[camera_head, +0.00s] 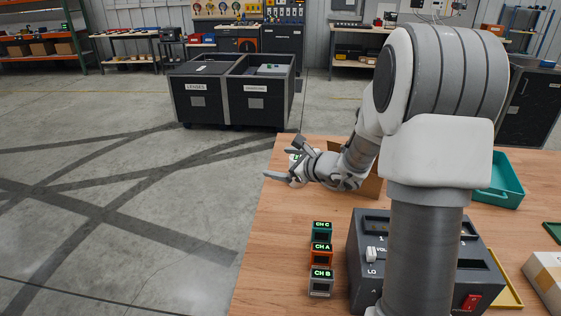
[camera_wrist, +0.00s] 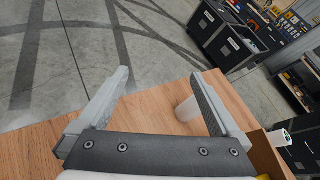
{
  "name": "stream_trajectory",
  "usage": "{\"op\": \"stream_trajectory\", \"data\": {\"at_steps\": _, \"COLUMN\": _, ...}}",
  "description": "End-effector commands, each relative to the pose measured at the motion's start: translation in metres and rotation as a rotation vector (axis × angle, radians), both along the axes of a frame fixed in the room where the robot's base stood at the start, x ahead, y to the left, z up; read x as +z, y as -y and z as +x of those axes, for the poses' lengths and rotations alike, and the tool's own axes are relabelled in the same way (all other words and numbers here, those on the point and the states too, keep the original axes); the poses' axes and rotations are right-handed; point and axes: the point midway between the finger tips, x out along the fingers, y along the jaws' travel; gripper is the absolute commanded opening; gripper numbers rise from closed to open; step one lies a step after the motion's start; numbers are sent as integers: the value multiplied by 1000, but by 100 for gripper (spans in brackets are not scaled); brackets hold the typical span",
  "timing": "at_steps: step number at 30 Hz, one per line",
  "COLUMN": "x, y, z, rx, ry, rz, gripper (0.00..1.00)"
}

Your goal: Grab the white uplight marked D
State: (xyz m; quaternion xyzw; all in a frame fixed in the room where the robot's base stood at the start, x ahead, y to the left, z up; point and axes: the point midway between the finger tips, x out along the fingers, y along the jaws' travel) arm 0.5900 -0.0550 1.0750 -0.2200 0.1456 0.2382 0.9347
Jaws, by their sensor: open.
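A white cylinder (camera_wrist: 187,112), likely the uplight, stands on the wooden table in the wrist view, partly hidden by my right-hand finger. In the head view a white thing with a green mark (camera_head: 295,157) shows just behind my gripper (camera_head: 281,160), near the table's far left corner. No letter D can be read on it. My gripper is open and empty, as the wrist view (camera_wrist: 160,80) also shows.
A brown cardboard box (camera_head: 370,187) stands right of my gripper; a white roll-like thing (camera_wrist: 279,138) shows at it. Three small labelled blocks (camera_head: 321,256) and a dark instrument box (camera_head: 365,262) stand nearer. A teal tray (camera_head: 505,190) is at right. Black bins (camera_head: 230,95) stand beyond the table.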

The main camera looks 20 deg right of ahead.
Motion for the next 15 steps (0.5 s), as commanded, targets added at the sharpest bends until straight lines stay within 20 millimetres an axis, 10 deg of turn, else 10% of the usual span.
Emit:
{"op": "stream_trajectory", "data": {"at_steps": 7, "x": -67, "y": 82, "z": 28, "rx": -354, "ry": -75, "rz": 254, "gripper": 100}}
{"op": "stream_trajectory", "data": {"at_steps": 15, "x": -94, "y": 111, "z": 39, "rx": -483, "ry": -96, "rz": 341, "gripper": 100}}
